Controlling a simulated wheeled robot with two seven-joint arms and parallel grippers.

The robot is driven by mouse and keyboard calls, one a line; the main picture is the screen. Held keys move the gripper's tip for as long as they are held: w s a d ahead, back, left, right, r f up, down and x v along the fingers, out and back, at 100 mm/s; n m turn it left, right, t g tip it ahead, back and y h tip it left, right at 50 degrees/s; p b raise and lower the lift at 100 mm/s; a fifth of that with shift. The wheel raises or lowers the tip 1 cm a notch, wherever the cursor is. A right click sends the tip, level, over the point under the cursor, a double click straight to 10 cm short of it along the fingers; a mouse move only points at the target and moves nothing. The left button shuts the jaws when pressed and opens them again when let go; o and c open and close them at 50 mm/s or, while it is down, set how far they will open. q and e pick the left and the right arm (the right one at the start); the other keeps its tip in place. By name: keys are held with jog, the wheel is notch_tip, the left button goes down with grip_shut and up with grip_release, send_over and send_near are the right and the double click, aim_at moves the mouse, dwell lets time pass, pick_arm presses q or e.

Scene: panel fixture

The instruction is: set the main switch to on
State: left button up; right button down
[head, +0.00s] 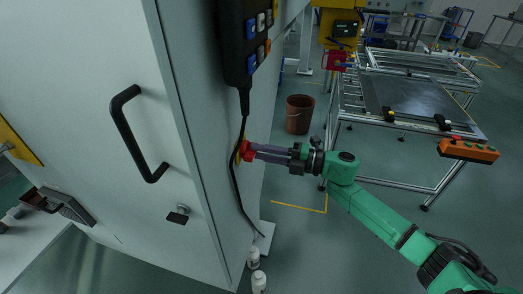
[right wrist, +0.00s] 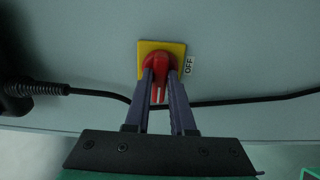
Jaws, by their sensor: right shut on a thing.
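The main switch is a red rotary knob on a yellow plate, mounted on the side face of the grey cabinet; the knob (head: 246,150) shows in the head view at the tips of my right gripper. In the right wrist view the red knob (right wrist: 158,66) sits on the yellow plate (right wrist: 177,48), with an "OFF" label (right wrist: 189,66) to its right. My right gripper (right wrist: 160,82) is shut on the knob, one finger on each side. It also shows in the head view (head: 253,151). Part of the knob is hidden between the fingers. My left gripper is not in view.
A black pendant (head: 243,45) with buttons hangs on the cabinet, and its cable (head: 236,185) runs down near the switch. The cabinet (head: 105,60) has a black door handle (head: 135,135). A brown bucket (head: 299,115) and a metal frame table (head: 420,95) stand behind my right arm.

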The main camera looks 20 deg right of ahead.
dwell(0.3)
jog(key=c, duration=0.8)
grip_release()
jog(key=shift+o, duration=0.2)
jog(key=shift+d, duration=0.1)
jog(key=b+v, duration=0.2)
jog(key=v, duration=1.2)
jog(key=shift+s+d, duration=0.15)
jog(key=shift+d, duration=0.05)
